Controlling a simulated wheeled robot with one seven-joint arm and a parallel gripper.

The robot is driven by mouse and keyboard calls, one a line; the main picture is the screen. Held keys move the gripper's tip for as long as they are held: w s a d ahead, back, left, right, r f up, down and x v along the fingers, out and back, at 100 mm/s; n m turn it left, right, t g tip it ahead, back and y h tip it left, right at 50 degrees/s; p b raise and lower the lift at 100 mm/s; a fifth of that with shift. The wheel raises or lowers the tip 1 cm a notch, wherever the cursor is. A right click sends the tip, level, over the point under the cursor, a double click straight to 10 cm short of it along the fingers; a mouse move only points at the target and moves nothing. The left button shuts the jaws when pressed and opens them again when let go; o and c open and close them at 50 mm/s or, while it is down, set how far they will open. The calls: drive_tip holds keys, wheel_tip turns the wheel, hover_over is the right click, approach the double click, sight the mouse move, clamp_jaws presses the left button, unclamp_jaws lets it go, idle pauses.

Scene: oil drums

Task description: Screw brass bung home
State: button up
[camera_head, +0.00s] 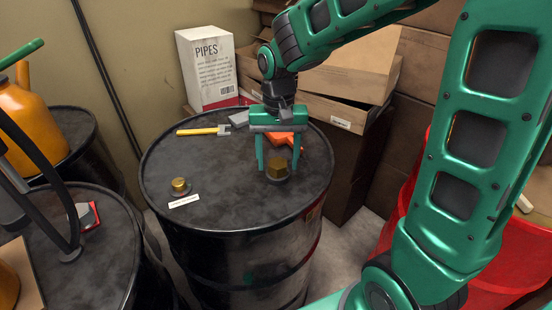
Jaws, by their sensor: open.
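A smaller brass bung (179,186) sits near the left edge of the same drum top.
A white label (184,201) lies by the smaller bung. A yellow-handled wrench (203,131) and an orange tool (283,138) lie at the back of the drum top. A PIPES box (206,65) and cardboard boxes (345,75) stand behind. Other drums (95,245) crowd the left.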

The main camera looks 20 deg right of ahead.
drive_tip(key=c, duration=1.2)
drive_tip(key=shift+c, duration=1.2)
drive_tip(key=m, duration=0.6)
drive_tip(key=shift+a, duration=0.1)
clamp_jaws()
drive_tip(key=shift+m, duration=0.3)
drive_tip(key=m, duration=0.6)
drive_tip(key=shift+w, duration=0.15)
drive_tip(key=m, duration=0.6)
